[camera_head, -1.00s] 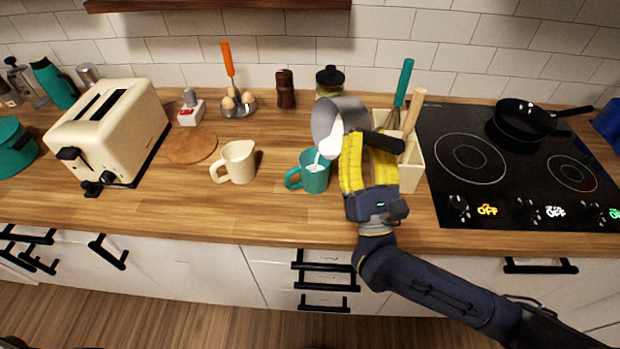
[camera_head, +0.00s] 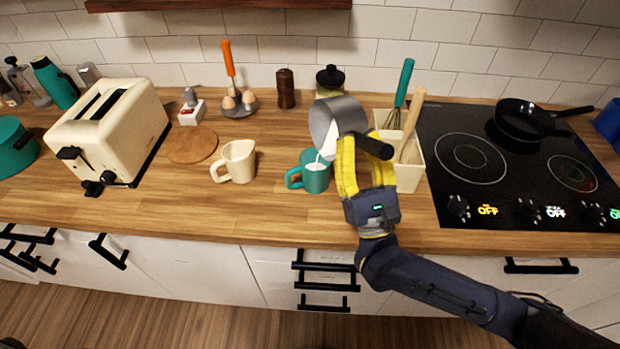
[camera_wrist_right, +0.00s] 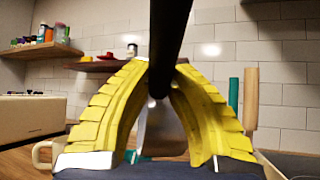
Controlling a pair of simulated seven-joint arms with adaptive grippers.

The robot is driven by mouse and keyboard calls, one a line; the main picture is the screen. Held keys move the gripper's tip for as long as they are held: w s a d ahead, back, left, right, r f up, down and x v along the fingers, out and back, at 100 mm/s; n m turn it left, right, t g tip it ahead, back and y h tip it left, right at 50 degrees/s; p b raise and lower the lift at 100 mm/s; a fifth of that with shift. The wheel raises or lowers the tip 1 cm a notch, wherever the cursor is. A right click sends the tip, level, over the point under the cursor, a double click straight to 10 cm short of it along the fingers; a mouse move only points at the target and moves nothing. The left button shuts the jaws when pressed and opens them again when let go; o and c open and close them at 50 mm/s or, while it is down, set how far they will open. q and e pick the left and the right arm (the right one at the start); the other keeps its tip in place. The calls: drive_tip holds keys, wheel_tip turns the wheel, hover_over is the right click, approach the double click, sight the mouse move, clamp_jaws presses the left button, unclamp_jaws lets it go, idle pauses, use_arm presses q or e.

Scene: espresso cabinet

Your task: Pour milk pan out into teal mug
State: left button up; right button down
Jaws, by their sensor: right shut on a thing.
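My right gripper (camera_head: 366,160) is shut on the black handle (camera_head: 376,147) of the grey milk pan (camera_head: 333,118). In the right wrist view the yellow fingers (camera_wrist_right: 160,90) close around the dark handle. The pan is tilted to the left, above and just right of the teal mug (camera_head: 309,178). White milk shows at its lip, and a white stream runs down into the mug. White milk is visible inside the mug, which stands upright on the counter with its handle to the left. My left gripper is not in view.
A cream mug (camera_head: 236,163) stands left of the teal mug. A cream utensil box (camera_head: 412,174) with a whisk and wooden tool is close to the right of my gripper. A toaster (camera_head: 112,133) is further left, and a black stove (camera_head: 500,170) lies right.

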drive_tip(key=shift+s+a+n+g+y, duration=0.15)
drive_tip(key=shift+a+n+g+y, duration=0.1)
drive_tip(key=shift+n+y, duration=0.45)
drive_tip(key=shift+s+a+n+g+y, duration=0.15)
drive_tip(key=shift+a+n+y, duration=0.1)
drive_tip(key=shift+n+y, duration=0.4)
